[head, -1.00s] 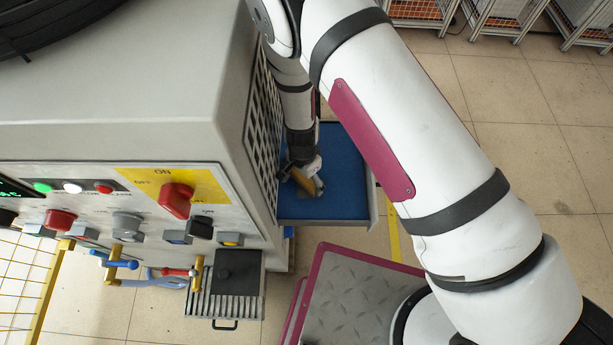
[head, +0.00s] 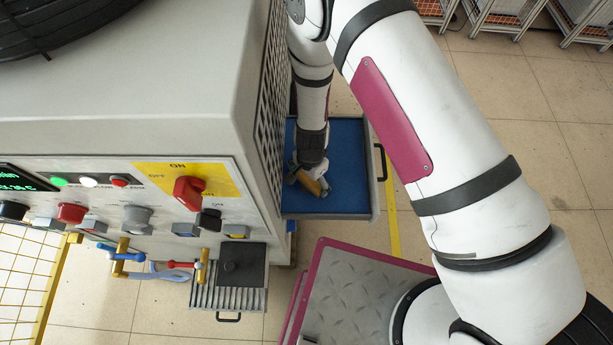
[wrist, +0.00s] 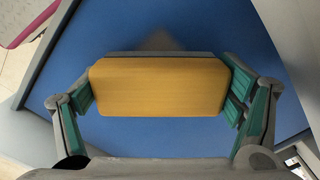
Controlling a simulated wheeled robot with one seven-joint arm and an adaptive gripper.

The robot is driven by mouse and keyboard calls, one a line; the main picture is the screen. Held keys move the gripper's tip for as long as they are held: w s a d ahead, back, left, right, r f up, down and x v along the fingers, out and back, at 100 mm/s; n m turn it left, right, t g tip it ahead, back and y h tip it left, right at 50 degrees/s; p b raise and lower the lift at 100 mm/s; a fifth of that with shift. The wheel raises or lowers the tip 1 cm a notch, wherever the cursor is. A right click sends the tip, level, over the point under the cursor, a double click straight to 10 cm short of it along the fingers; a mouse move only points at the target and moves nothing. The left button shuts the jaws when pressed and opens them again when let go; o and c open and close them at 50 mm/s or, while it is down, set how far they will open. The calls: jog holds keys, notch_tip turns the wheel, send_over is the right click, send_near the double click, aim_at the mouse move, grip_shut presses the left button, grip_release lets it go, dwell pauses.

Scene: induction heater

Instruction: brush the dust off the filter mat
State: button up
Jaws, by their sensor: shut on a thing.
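A brush with a yellow block-shaped back (head: 312,184) is held in my gripper (head: 310,172) over the blue filter mat (head: 345,150). In the wrist view the yellow brush back (wrist: 160,87) sits crosswise between the green-padded fingers of my gripper (wrist: 160,95), which press on its two short ends. Blue mat (wrist: 160,138) shows all around it. A faint brownish dust patch (wrist: 160,40) shows on the mat just beyond the brush's far edge. The bristles are hidden beneath the brush, so I cannot tell whether they touch the mat.
The mat lies in a grey-rimmed tray (head: 374,190) beside the heater cabinet's grille (head: 270,115). The cabinet's control panel (head: 130,195) has knobs and buttons. Below it are blue and red handled valves (head: 122,256) and a ribbed metal part (head: 200,297). Floor is open to the tray's right.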

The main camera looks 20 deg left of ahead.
aim_at(348, 184)
jog(key=shift+w+d+f+p, duration=0.1)
jog(key=shift+w+d, duration=0.3)
jog(key=shift+d, duration=0.85)
jog(key=shift+w+d+f+p, duration=0.1)
jog(key=shift+w+d, duration=0.25)
jog(key=shift+d, duration=0.9)
jog(key=shift+w+d+f+p, duration=0.1)
jog(key=shift+w+d, duration=0.3)
jog(key=shift+d, duration=0.85)
jog(key=shift+w+d, duration=0.25)
jog(key=shift+d, duration=0.6)
jog(key=shift+w+d, duration=0.25)
jog(key=shift+d, duration=0.6)
jog(key=shift+r, duration=0.1)
jog(key=shift+r+p, duration=1.75)
jog(key=shift+r, duration=1.25)
jog(key=shift+r+p, duration=0.75)
jog(key=shift+r, duration=0.75)
